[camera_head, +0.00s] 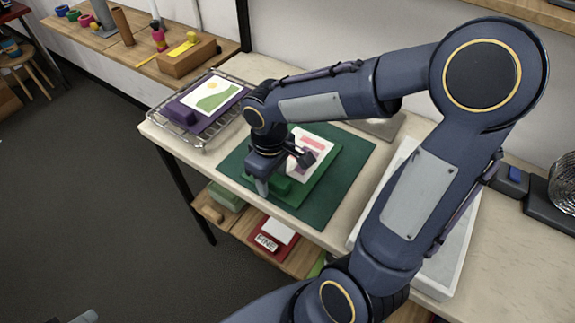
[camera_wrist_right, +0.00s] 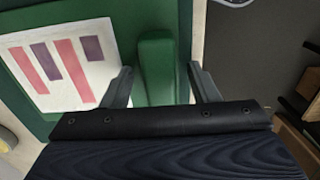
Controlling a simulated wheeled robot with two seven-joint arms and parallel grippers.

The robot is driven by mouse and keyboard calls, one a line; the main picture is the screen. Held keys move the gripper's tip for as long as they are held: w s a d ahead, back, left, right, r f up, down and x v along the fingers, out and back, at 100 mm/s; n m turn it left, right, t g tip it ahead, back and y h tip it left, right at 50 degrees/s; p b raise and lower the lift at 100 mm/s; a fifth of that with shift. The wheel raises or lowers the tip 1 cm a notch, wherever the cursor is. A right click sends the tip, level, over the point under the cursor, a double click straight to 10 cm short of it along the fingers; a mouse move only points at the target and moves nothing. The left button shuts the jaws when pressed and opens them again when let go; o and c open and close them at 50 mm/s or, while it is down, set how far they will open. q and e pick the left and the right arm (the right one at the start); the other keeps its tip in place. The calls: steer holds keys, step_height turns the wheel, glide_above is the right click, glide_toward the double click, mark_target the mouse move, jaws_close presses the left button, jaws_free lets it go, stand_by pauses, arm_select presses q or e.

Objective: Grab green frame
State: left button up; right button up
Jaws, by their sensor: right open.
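The green frame (camera_head: 323,172) lies flat on a dark green mat (camera_head: 352,150) on the pale bench. It holds a white sheet (camera_head: 318,138) with pink and purple bars. A raised green block handle (camera_head: 282,186) stands on its near left part. My right gripper (camera_head: 268,188) is open over this handle and hides part of it. In the right wrist view, the green handle (camera_wrist_right: 157,65) lies between the two spread fingers (camera_wrist_right: 160,85), with a gap on both sides. My left gripper cannot be made out.
A wire rack (camera_head: 205,137) with a purple frame (camera_head: 217,110) stands at the bench's left end. A white tray (camera_head: 447,265) lies right of the mat, partly behind my right arm. A red frame (camera_head: 266,238) lies on the shelf below. A wooden box (camera_head: 187,60) stands at the back.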

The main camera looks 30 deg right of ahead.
steer(key=c, duration=1.1)
steer(key=shift+r, duration=0.15)
